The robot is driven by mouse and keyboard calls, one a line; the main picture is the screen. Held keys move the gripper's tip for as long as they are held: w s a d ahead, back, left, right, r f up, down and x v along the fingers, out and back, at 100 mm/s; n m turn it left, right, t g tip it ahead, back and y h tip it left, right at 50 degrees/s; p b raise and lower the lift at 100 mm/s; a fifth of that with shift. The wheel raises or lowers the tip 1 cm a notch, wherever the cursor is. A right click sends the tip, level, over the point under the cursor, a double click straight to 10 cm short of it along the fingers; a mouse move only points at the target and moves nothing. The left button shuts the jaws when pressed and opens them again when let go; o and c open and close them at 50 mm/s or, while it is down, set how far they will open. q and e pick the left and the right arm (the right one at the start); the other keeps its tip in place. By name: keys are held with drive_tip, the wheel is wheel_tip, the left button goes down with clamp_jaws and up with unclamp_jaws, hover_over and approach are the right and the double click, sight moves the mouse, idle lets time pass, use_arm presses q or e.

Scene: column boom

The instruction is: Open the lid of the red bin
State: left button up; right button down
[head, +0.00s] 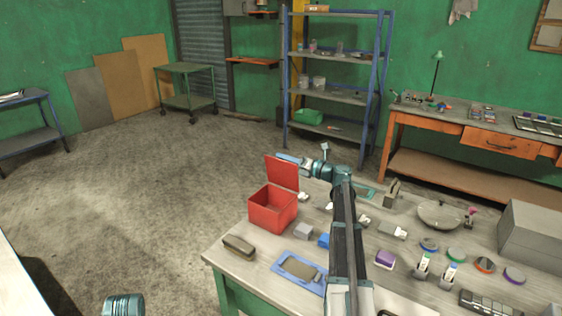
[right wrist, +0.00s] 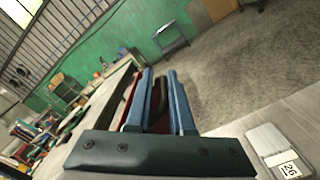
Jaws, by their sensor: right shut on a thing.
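The red bin (head: 272,209) stands on the near workbench, at its far left part. Its red lid (head: 283,173) is tilted up, near upright, and the bin's mouth is open. My right gripper (head: 287,158) is at the lid's top edge, shut on it. In the right wrist view the two blue fingers (right wrist: 160,90) are a little apart, with dark red between them. The fingers hide most of the lid and bin there.
On the workbench (head: 236,260) are a brown case (head: 239,246), a blue-framed tray (head: 300,268), a purple box (head: 385,259), a round pan (head: 440,214) and a grey box (head: 531,240). My right arm crosses above the bench. The floor to the left is clear.

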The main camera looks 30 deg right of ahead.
use_arm(q)
drive_tip(key=shift+f, duration=0.2)
use_arm(e)
drive_tip(key=shift+w+d+f, duration=0.1)
drive_tip(key=shift+d+f, duration=0.3)
drive_tip(key=shift+d, duration=0.2)
drive_tip(key=c, duration=1.2)
unclamp_jaws()
drive_tip(key=shift+c, duration=0.2)
drive_tip(key=o, duration=0.3)
drive_tip(key=shift+d+f, duration=0.15)
drive_tip(key=shift+f, duration=0.1)
use_arm(q)
drive_tip(key=shift+d, duration=0.1)
use_arm(e)
drive_tip(key=shift+o, duration=0.2)
drive_tip(key=shift+r, duration=0.1)
use_arm(q)
drive_tip(key=shift+w, duration=0.1)
use_arm(e)
drive_tip(key=v, duration=1.3)
drive_tip(key=shift+s+r, duration=0.2)
drive_tip(key=shift+s, duration=0.2)
use_arm(q)
drive_tip(key=shift+d, duration=0.1)
use_arm(e)
drive_tip(key=shift+d, duration=0.1)
